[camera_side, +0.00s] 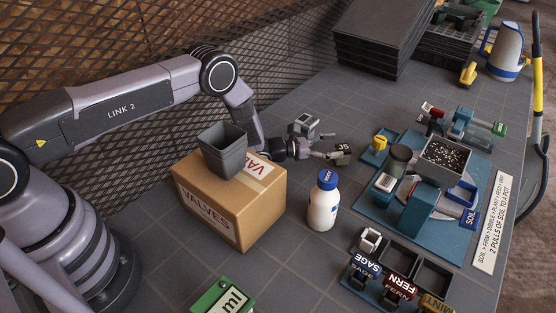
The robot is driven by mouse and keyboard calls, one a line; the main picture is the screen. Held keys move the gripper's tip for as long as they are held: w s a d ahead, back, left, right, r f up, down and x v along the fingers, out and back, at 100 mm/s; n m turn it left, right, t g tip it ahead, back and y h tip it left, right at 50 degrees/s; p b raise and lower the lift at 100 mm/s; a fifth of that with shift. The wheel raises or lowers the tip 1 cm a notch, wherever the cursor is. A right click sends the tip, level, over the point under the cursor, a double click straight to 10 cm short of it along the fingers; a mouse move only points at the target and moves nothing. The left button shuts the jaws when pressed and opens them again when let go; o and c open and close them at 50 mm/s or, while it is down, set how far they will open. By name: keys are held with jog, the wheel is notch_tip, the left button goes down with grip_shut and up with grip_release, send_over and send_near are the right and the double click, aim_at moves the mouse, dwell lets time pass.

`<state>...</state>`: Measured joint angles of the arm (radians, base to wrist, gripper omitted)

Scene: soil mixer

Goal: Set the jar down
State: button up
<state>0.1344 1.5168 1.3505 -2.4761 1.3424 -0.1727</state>
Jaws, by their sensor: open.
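A white jar-like bottle (323,208) with a blue cap and a small label stands upright on the grey tiled table, right of the cardboard box. My gripper (336,146) is open and low over the table behind the bottle, apart from it in the picture. Its fingers point right, toward the blue mixer station, and a small dark tag with pale letters shows at its tip. A dark round canister (399,159) stands upright at the left part of the station, right of my fingertips. I cannot tell which of the two is the task's jar.
The blue station (368,199) holds a soil tray (446,158). Labelled bins (400,262) sit at the front right. The table between box and station is mostly clear.

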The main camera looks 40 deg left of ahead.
jog(key=s+d+r+m+g+h, duration=0.1)
jog(key=s+r+m+g+h, duration=0.2)
jog(key=r, duration=0.8)
jog(key=s+d+r+m+g, duration=0.2)
jog(key=r+m, duration=0.3)
jog(key=r, duration=0.5)
jog(key=s+r+m+g+y, duration=0.1)
jog(key=s+r+m+g, duration=0.3)
jog(key=s+r+m, duration=0.35)
jog(key=s+a+r+m+y, duration=0.3)
jog(key=s+a, duration=0.2)
jog(key=s, duration=0.3)
jog(key=s+a+r+m+y, duration=0.3)
jog(key=s+a, duration=0.2)
jog(key=s, duration=0.4)
jog(key=s+a+r+m+y, duration=0.2)
jog(key=s+a+m+y, duration=0.1)
jog(key=s, duration=0.6)
jog(key=shift+a+r+g+y, duration=0.35)
jog(key=shift+a+y, duration=0.25)
jog(key=shift+a, duration=0.6)
jog(key=shift+o, duration=0.7)
jog(key=s+a+m+t+y, duration=0.2)
jog(key=s+a+y, duration=0.2)
jog(key=s+a, duration=0.2)
jog(key=shift+a+f+m+t, duration=0.25)
jog(key=shift+a+m+t, duration=0.1)
jog(key=shift+a, duration=0.45)
jog(key=shift+s, duration=0.1)
